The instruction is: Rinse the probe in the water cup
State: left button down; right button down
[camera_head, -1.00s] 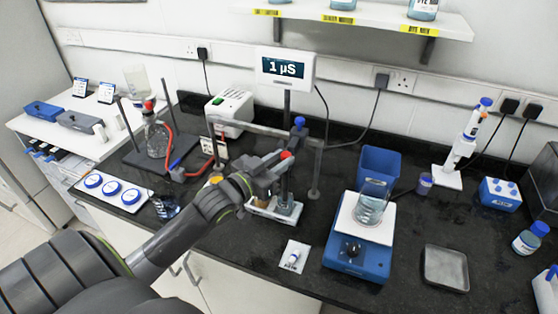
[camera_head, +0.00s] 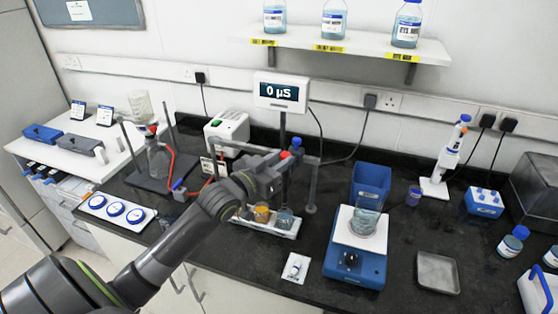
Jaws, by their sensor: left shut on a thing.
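My left gripper (camera_head: 279,163) is shut on the probe (camera_head: 285,155), whose red cap shows above the fingers. The probe is upright, over the white tray (camera_head: 268,228) in front of the meter. A cup with clear bluish liquid (camera_head: 284,219) stands in the tray below the probe. A cup with amber liquid (camera_head: 262,213) stands to its left. My arm partly hides the tray's left end. The probe's lower tip is too small to place exactly, but it looks raised above the clear cup. The meter display (camera_head: 280,93) reads 0 µS. My right gripper is out of view.
A grey stand with a blue knob (camera_head: 296,142) is close behind the gripper.

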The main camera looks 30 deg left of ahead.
pick_arm(q)
jog(key=c, duration=1.5)
grip_release()
jog(key=shift+d+r, duration=0.1)
jog(key=shift+r, duration=0.2)
jog(key=shift+c, duration=0.2)
jog(key=shift+o, duration=1.8)
jog(key=shift+f, duration=0.1)
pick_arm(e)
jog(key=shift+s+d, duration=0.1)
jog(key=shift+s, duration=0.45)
pick_arm(q)
jog(key=shift+s+f, duration=0.15)
jog(key=shift+s, duration=0.45)
jog(key=s+a+p, duration=0.2)
jog(key=s+p, duration=0.1)
jog(key=s, duration=1.3)
jog(key=shift+a, duration=0.4)
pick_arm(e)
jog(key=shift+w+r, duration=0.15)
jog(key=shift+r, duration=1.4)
